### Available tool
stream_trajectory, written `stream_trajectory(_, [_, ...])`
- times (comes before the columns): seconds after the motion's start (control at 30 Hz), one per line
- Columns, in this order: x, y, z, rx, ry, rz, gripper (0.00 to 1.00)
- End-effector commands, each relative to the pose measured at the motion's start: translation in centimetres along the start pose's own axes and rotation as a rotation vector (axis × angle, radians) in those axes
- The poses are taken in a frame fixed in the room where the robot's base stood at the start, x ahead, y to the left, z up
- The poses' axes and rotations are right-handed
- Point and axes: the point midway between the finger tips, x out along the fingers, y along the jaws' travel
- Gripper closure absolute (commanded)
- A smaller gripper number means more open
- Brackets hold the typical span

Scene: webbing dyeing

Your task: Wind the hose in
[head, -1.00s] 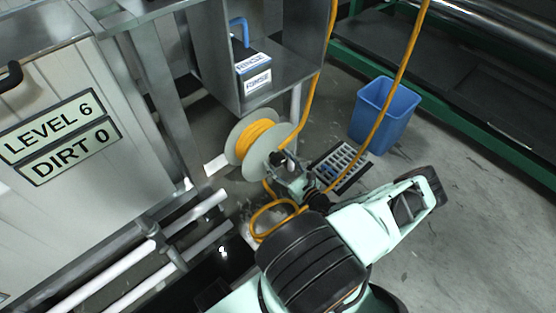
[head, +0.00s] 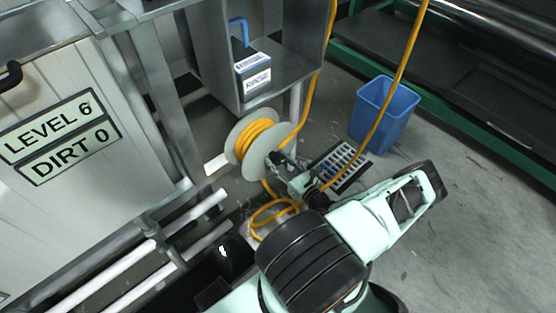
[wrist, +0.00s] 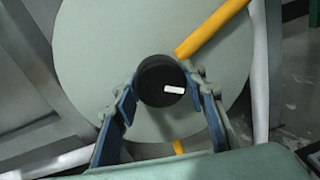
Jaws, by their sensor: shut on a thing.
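The hose reel (head: 254,150) has pale grey-green round flanges and yellow hose (head: 252,136) wound on its drum. It stands low beside the steel frame. My gripper (head: 284,163) is at the reel's near flange. In the wrist view, its two fingers close around a black round crank knob (wrist: 161,80) in front of the flange (wrist: 90,50). Loose hose loops (head: 272,212) lie on the floor below the reel, and hose also runs up past the reel.
A blue bin (head: 384,114) stands on the floor to the right. A floor grate (head: 341,166) lies between it and the reel. A steel cabinet with a rinse box (head: 254,75) is above. White pipes (head: 180,228) run at lower left.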

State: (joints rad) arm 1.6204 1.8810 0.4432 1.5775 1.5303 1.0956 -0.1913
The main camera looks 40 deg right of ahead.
Motion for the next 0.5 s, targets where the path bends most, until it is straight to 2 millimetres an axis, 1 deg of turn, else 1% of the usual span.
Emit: stream_trajectory(0.5, [0.03, 0.03, -0.01, 0.484, 0.042, 0.003, 0.85])
